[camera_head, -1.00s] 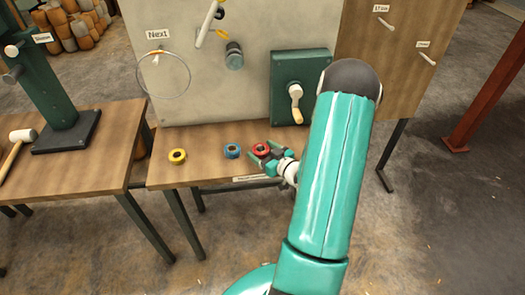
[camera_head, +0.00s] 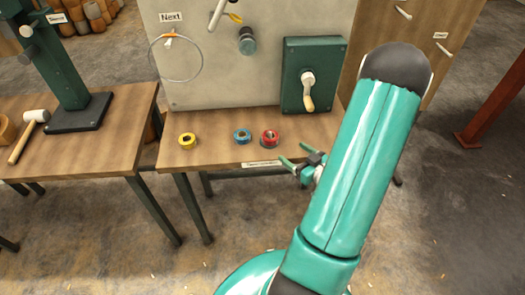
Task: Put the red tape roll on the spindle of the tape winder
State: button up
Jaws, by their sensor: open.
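The red tape roll (camera_head: 269,139) lies flat near the front edge of the small wooden table, just right of the blue roll. My gripper (camera_head: 293,153) is open and empty, in front and to the right of the red roll, apart from it. A dark green box with a crank handle (camera_head: 312,88) is mounted at the right of the upright board; it may be the tape winder. A short grey-green cylinder (camera_head: 248,45) sticks out of the board to its left. I cannot tell which part is the spindle.
A blue tape roll (camera_head: 242,136) and a yellow tape roll (camera_head: 187,140) lie left of the red one. A wire hoop (camera_head: 176,78) hangs on the board (camera_head: 220,85). A mallet (camera_head: 30,130) and a green stand (camera_head: 65,80) are on the left table.

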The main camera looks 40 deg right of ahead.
jog(key=w+r, duration=0.1)
jog(key=w+r+n+g, duration=0.1)
jog(key=w, duration=0.1)
jog(key=w+r+g, duration=0.1)
jog(key=w, duration=0.1)
jog(key=shift+d+h, duration=0.1)
jog(key=shift+h, duration=0.2)
jog(key=w+a+r+g+h, duration=0.4)
jog(key=a+r, duration=0.4)
jog(key=r, duration=0.6)
jog(key=s+a+r+g+y, duration=0.1)
jog(key=s+a+r, duration=0.2)
jog(key=a, duration=0.5)
jog(key=s+a+r+g+y, duration=0.2)
jog(key=s+a, duration=0.4)
jog(key=a, duration=0.1)
jog(key=s+a+r+g+y, duration=0.1)
jog(key=s+a+r+y, duration=0.1)
jog(key=a, duration=0.6)
jog(key=s+r, duration=0.1)
jog(key=s, duration=0.1)
jog(key=shift+s+a+r+m+g, duration=0.3)
jog(key=shift+s, duration=0.05)
